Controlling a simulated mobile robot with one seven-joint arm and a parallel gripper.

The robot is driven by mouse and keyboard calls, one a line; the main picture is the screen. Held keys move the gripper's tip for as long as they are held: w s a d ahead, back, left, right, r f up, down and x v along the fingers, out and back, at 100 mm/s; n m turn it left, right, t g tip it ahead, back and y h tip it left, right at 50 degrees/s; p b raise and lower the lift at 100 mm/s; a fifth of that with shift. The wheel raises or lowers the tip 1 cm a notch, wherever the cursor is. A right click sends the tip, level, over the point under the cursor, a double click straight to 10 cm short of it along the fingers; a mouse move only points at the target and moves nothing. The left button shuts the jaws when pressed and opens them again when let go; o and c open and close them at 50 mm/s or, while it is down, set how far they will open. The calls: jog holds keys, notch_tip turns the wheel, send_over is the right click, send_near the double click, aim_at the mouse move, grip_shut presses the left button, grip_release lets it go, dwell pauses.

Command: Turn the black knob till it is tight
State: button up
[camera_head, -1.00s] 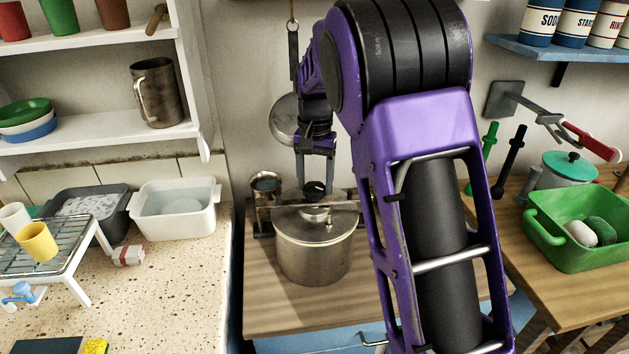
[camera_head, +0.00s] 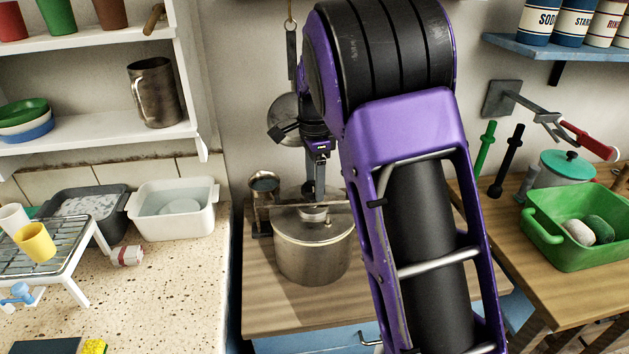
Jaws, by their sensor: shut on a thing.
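A steel pot (camera_head: 313,258) with a lid stands on the wooden worktop, with a clamp bar (camera_head: 340,203) across its top. My gripper (camera_head: 314,196) comes down from above to the middle of the lid. Its fingers show nearly edge-on, one in front of the other, and are shut on the black knob at the top centre of the pot. The fingers hide almost all of the knob, so its angle and how tight it sits cannot be told.
A white basin (camera_head: 174,208) and a wire rack (camera_head: 45,248) are on the left counter. A green tub (camera_head: 575,250) is on the right. A pan (camera_head: 284,106) hangs behind my gripper.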

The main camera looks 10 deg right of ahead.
jog(key=m, duration=0.4)
jog(key=shift+s+m, duration=0.1)
jog(key=shift+m, duration=0.2)
jog(key=m, duration=0.4)
jog(key=shift+m, duration=0.3)
jog(key=m, duration=0.4)
jog(key=shift+s+a, duration=0.1)
jog(key=shift+m, duration=1.9)
jog(key=o, duration=1.4)
notch_tip(320, 180, up, 18)
jog(key=shift+f, duration=0.25)
